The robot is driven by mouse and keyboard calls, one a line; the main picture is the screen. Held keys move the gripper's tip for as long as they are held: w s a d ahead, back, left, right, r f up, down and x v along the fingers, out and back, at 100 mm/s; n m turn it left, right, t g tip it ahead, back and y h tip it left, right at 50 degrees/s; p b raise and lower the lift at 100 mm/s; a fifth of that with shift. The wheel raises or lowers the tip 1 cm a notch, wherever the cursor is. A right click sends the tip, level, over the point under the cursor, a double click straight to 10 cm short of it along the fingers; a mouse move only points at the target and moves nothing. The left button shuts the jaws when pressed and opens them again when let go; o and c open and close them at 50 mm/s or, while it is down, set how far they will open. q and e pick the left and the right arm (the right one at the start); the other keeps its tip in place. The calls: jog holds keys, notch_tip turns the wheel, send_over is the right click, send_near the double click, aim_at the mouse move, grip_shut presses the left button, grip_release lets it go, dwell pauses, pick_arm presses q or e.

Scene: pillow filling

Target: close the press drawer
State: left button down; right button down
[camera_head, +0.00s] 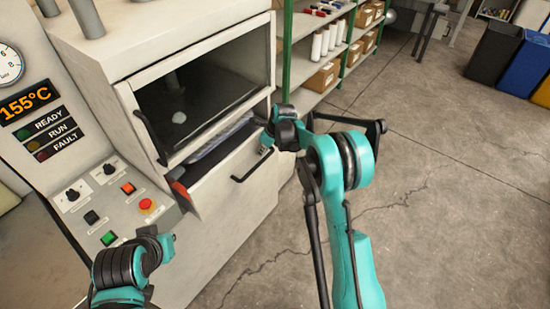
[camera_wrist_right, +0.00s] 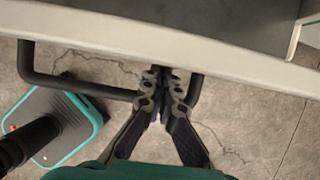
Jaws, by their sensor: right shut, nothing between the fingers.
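The press drawer (camera_head: 222,192) is a pale front with a black bar handle (camera_head: 240,178), below the press window. It stands partly open, and a pale bluish thing (camera_head: 207,148) shows in the gap behind its front. My right gripper (camera_head: 267,143) is at the drawer's top edge, near the right end of the handle. In the right wrist view, its fingers (camera_wrist_right: 162,75) are shut and empty, at the drawer's edge (camera_wrist_right: 200,50) and over the handle (camera_wrist_right: 80,88). Whether they touch is unclear. My left arm is at the lower left; its gripper (camera_head: 168,242) is mostly hidden.
The control panel (camera_head: 100,205) with a red button and 155°C display is left of the drawer. A red-orange piece (camera_head: 181,191) sits by the drawer's left side. Green-framed shelves (camera_head: 295,80) stand behind. Concrete floor (camera_head: 450,200) to the right is clear.

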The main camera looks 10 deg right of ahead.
aim_at(255, 147)
jog(key=shift+w+a, duration=1.25)
jog(key=shift+w, duration=0.2)
